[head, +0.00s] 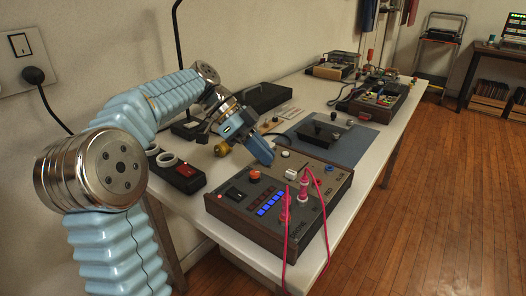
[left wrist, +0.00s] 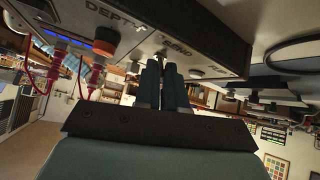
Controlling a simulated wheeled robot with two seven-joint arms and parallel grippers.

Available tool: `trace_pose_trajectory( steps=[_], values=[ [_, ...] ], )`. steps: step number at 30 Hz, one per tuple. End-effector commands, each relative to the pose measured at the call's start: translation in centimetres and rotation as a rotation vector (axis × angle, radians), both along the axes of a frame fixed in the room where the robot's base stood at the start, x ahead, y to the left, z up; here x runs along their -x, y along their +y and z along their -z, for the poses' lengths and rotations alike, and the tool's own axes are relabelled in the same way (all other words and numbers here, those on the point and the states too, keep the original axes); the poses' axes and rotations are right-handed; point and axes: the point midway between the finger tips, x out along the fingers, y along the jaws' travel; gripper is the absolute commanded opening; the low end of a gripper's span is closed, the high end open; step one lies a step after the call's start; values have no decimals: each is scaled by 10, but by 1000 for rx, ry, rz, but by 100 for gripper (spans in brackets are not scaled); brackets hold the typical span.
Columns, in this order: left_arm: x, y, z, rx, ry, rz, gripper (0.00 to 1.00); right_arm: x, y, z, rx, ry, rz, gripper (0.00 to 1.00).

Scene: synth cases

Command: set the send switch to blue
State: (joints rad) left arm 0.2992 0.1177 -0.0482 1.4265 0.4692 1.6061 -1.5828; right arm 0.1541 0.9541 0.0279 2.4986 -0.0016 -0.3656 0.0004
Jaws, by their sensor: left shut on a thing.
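A wood-sided control box (head: 238,212) with a dark panel stands near the front of the white table. My left gripper (head: 264,158) reaches down to the panel's back-left part, its blue fingers close together. In the left wrist view the fingertips (left wrist: 162,68) are shut on the small send switch (left wrist: 160,56), beside the printed word SEND. The fingers cover most of the switch, and its position is unclear. In the head view the switch is hidden behind the fingers. My right gripper is not in view.
On the panel are an orange knob (head: 255,174), blue lit cells (head: 271,204) and pink plugs with cables (head: 304,190). A dark box with a red light (head: 186,171) stands to the left. A blue-grey mat (head: 345,148) and other devices (head: 380,98) lie further back.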

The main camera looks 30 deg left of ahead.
Motion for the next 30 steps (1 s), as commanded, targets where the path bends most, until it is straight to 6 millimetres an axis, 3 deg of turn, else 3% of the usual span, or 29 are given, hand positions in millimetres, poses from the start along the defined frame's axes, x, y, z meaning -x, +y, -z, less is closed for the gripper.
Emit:
trace_pose_trajectory(
  steps=[2,3,7,19,30],
  values=[
    [0,0,0,0,0,-1,0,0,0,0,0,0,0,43],
    [0,0,0,0,0,-1,16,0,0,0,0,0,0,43],
    [0,0,0,0,-1,-1,35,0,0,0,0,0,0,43],
    [1,7,-7,0,-1,-2,35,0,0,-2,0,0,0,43],
    [12,68,-68,-2,0,-5,35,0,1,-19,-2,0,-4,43]
  ],
)
